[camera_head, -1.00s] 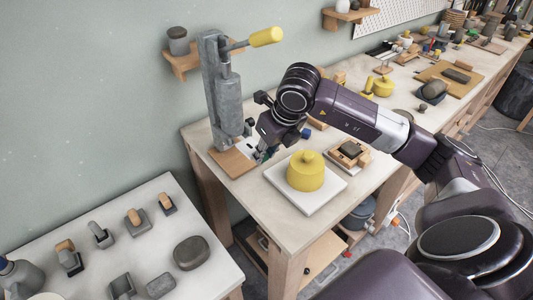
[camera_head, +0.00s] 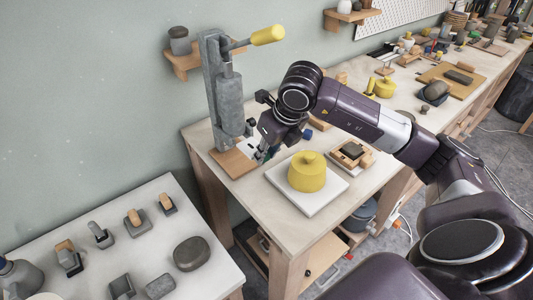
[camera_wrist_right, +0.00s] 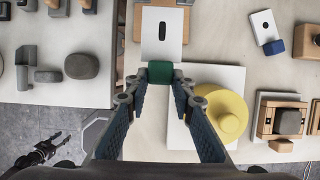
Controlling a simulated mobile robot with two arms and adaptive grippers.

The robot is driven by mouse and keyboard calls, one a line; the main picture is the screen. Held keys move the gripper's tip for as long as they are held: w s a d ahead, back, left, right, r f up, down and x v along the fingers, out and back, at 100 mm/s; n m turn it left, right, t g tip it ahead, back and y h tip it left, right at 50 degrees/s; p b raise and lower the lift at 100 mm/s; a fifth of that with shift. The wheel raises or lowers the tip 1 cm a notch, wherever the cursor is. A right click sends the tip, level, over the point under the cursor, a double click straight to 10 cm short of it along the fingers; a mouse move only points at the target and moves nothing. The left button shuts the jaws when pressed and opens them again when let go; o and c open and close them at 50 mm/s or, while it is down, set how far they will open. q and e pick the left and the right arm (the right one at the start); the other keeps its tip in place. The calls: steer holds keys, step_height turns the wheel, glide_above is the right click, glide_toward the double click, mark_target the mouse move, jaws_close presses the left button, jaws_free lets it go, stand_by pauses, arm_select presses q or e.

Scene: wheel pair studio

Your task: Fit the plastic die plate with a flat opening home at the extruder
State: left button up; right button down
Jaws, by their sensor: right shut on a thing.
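My right gripper (camera_head: 264,152) is shut on the green grip (camera_wrist_right: 160,70) of a white die plate (camera_wrist_right: 162,34) with a narrow, flat dark opening. In the right wrist view the plate lies over the wooden base, touching or just above it; I cannot tell which. The grey extruder (camera_head: 228,95), with a yellow-ended lever, stands on its wooden base (camera_head: 233,163) at the table's back left corner. The gripper is just right of its column. A second white plate (camera_wrist_right: 262,24) with a blue grip (camera_wrist_right: 274,47) lies apart. My left gripper (camera_wrist_right: 42,150) seems to show at lower left, jaws unclear.
A yellow lidded pot (camera_head: 307,175) stands on a white board (camera_head: 329,194) close to my right gripper. A wooden box with a grey block (camera_head: 352,150) is to its right. A side table (camera_head: 213,275) at the left holds several grey stamps and blocks.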

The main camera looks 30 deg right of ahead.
mark_target(246, 142)
steer(key=shift+w+a, duration=0.1)
steer(key=shift+w, duration=1.35)
steer(key=shift+w, duration=0.2)
stand_by(0.8)
steer(key=shift+w+a, duration=0.15)
steer(key=shift+w, duration=1.15)
steer(key=shift+w, duration=0.1)
steer(key=shift+w+a, duration=0.1)
steer(key=shift+w, duration=0.95)
steer(key=c, duration=1.6)
jaws_free()
